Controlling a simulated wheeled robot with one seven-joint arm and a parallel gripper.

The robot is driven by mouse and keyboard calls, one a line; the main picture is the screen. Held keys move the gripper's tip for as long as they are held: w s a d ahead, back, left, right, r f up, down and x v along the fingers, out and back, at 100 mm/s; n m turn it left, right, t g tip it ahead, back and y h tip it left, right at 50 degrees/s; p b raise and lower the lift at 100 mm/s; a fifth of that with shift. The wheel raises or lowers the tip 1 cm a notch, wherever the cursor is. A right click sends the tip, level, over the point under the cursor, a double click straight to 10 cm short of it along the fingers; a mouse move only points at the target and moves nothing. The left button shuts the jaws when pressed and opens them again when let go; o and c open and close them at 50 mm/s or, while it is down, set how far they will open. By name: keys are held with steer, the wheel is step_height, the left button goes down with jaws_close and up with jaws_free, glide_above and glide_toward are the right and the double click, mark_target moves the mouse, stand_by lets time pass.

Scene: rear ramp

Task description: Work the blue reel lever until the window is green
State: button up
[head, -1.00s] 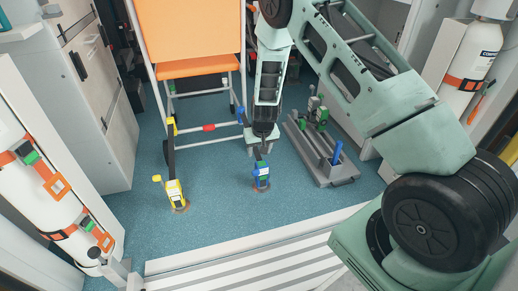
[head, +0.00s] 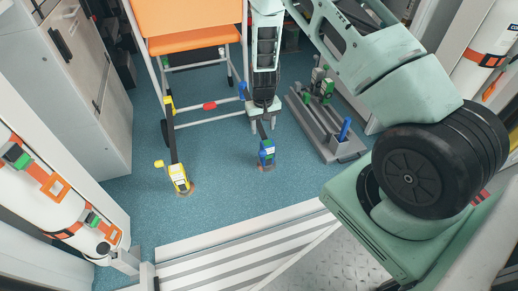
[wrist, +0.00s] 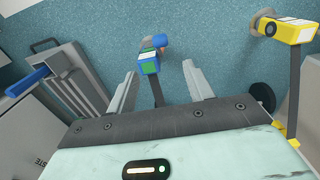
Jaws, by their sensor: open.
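The blue reel (head: 266,154) stands on the blue floor at the middle of the head view, with a dark strap running up from it. In the wrist view the blue reel (wrist: 149,63) shows a pale label and a green patch, with a rounded blue lever end (wrist: 160,41) beyond it. I cannot tell whether the green patch is the window. My gripper (head: 262,122) is open and empty above the floor, just behind the reel in the head view. In the wrist view my gripper (wrist: 160,82) has its fingers on either side of the strap, apart from the lever.
A yellow reel (head: 178,178) stands to the left on the floor. An orange-seated chair (head: 194,40) stands behind. A grey rail tray (head: 322,130) with a blue handle lies to the right. A ribbed ramp edge (head: 240,245) lies in front. Clear floor separates the two reels.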

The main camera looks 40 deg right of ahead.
mark_target(263, 151)
step_height(263, 151, down, 17)
steer(key=b, duration=0.7)
steer(key=shift+r, duration=0.1)
jaws_close()
steer(key=shift+r, duration=0.1)
